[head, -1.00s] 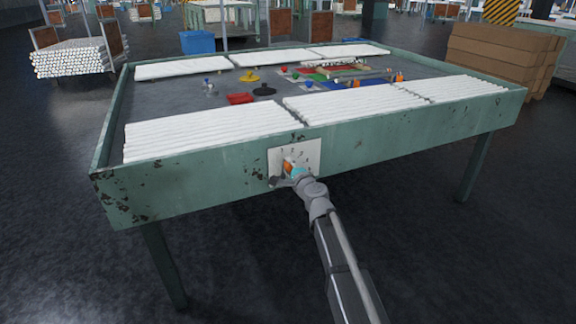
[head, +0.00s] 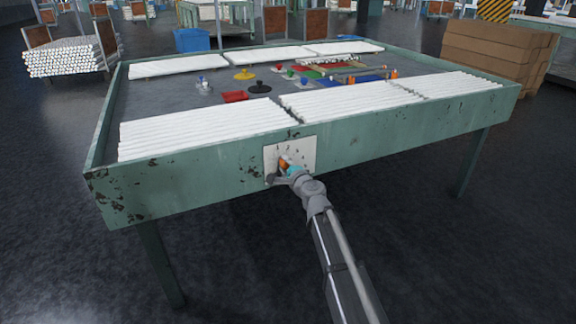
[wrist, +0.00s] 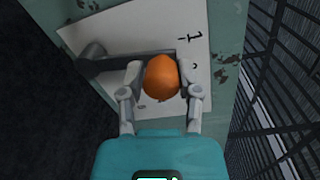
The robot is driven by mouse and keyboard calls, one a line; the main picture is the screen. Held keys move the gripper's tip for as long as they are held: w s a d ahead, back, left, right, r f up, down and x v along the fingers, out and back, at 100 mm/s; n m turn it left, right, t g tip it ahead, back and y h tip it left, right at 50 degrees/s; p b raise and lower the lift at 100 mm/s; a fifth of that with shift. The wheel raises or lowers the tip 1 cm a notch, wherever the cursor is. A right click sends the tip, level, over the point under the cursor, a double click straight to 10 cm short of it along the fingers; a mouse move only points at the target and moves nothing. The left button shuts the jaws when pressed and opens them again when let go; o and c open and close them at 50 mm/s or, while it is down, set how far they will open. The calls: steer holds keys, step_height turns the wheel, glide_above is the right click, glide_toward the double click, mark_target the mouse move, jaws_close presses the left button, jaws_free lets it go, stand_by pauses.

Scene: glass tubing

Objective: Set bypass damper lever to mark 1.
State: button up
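The bypass damper lever is a grey bar with an orange knob (wrist: 161,77) at its free end. Its pivot (wrist: 92,58) is at the left in the wrist view. The lever sits on a white marked plate (head: 306,150) on the table's green front side. In the wrist view, a mark labelled 1 (wrist: 190,37) shows above and right of the knob. My gripper (wrist: 163,80) has one finger on each side of the knob, close against it. In the head view, the knob (head: 284,161) is partly hidden by my gripper (head: 283,170).
The green table (head: 200,192) holds stacks of white tubing (head: 195,128) along its front and back edges. Coloured pieces lie between them. Brown boxes (head: 500,60) stand at the right and a tubing rack (head: 65,60) at the left. Dark floor is open in front.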

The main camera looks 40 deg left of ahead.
steer(key=shift+n+g+y, duration=0.3)
steer(key=shift+g+y, duration=0.1)
steer(key=shift+g, duration=0.5)
steer(key=d, duration=0.2)
steer(key=w+d+f+b, duration=0.2)
steer(key=d, duration=0.1)
steer(key=shift+w+d+f, duration=0.15)
steer(key=shift+d+f, duration=0.05)
steer(key=shift+d, duration=0.1)
jaws_close()
steer(key=w+d+n+g+y+b, duration=0.1)
steer(key=w+d+g+b, duration=0.1)
steer(key=d, duration=0.6)
steer(key=shift+w+f+n+g+y+b, duration=0.2)
steer(key=shift+w+n+g+y+b, duration=0.1)
steer(key=shift+b, duration=0.15)
